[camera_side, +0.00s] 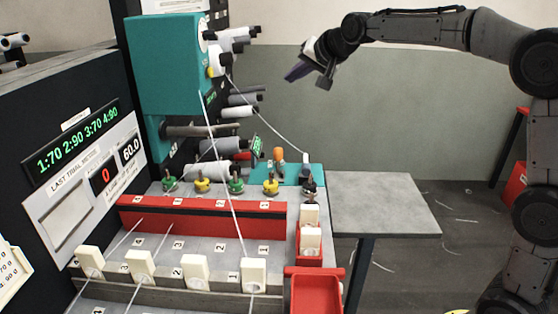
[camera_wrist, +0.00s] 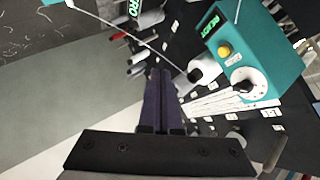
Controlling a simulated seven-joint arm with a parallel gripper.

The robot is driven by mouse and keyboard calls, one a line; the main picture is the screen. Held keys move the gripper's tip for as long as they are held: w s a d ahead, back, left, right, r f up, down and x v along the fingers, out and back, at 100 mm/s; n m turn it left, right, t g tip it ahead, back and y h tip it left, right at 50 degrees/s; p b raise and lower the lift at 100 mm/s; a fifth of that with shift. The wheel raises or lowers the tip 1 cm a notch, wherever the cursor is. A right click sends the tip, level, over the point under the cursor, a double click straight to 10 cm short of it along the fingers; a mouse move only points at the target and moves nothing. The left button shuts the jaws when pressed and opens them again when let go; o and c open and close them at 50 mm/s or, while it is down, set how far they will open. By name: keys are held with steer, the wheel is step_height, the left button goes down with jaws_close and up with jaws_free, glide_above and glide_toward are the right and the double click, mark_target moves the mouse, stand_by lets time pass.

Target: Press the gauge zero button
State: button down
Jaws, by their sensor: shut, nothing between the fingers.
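My gripper (camera_side: 297,72) is in the air to the right of the tall teal box (camera_side: 165,75) in the side view. Its dark purple fingers are together and empty in the wrist view (camera_wrist: 160,90). An orange knob-like part (camera_side: 279,155) is near that sign. The teal box also carries a yellow button (camera_wrist: 224,51) and a white dial (camera_wrist: 245,87). I cannot tell which part is the gauge zero button.
A white thread (camera_side: 262,107) slopes down between the spools and the base. Green and yellow guides (camera_side: 236,183), a red rail (camera_side: 200,217) and a red bin (camera_side: 315,291) lie lower. The space around my gripper is clear.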

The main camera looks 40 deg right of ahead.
steer(key=w+d+f+g, duration=0.1)
steer(key=w+d+f, duration=0.2)
steer(key=w+f, duration=0.3)
steer(key=w+d+f+m+g, duration=0.1)
steer(key=w+d+f, duration=0.2)
steer(key=f, duration=0.9)
steer(key=w, duration=0.3)
steer(key=shift+d+f, duration=0.3)
steer(key=shift+f, duration=0.05)
steer(key=shift+f, duration=4.4)
steer(key=shift+f, duration=0.5)
